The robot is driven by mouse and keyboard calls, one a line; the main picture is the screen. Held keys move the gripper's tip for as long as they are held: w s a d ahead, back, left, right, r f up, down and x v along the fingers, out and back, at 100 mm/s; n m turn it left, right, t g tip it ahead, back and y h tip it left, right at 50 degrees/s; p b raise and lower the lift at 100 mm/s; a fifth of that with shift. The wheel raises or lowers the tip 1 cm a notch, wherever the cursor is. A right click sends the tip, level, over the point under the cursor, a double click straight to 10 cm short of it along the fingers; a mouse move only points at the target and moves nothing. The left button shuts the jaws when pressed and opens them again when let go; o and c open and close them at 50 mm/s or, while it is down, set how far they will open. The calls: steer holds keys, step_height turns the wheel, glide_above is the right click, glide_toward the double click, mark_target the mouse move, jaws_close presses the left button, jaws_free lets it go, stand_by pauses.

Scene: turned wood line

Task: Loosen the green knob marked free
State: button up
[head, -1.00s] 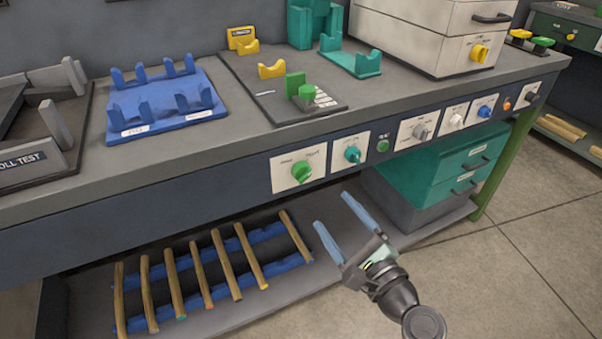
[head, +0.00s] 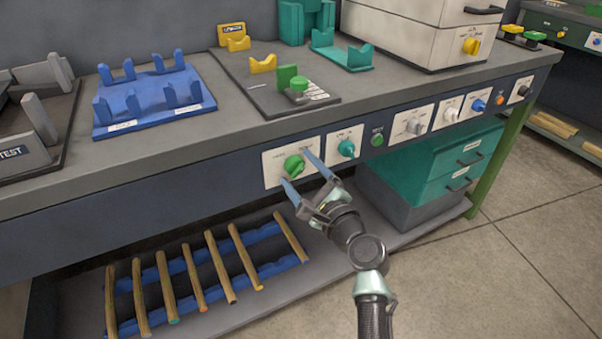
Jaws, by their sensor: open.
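A green knob (head: 293,165) sits on a white plate (head: 272,176) at the left end of the bench's front panel. The plate has small lettering above the knob, too small to read. A second green knob (head: 299,85) stands on a dark fixture board on the bench top. My gripper (head: 299,168) is open in front of the panel, its two blue fingers pointing at the white plate. One fingertip is to the lower left of the panel knob and the other to its upper right. I cannot tell whether either finger touches the knob.
A teal knob (head: 346,148), a green button (head: 377,140) and several other controls continue rightward along the panel. Wooden rods (head: 203,270) lie on a blue rack on the lower shelf. Teal drawers (head: 462,168) stand right of my gripper. Open floor lies at lower right.

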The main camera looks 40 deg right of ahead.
jaws_close()
steer(key=shift+n, duration=0.3)
steer(key=n+b, duration=0.2)
steer(key=n, duration=0.1)
steer(key=shift+f, duration=0.15)
steer(key=n+b, duration=0.3)
steer(key=n, duration=0.2)
steer(key=n+b, duration=0.3)
steer(key=n, duration=0.1)
steer(key=shift+n, duration=0.3)
steer(key=n+b, duration=0.3)
steer(key=n, duration=0.1)
steer(key=shift+n, duration=0.3)
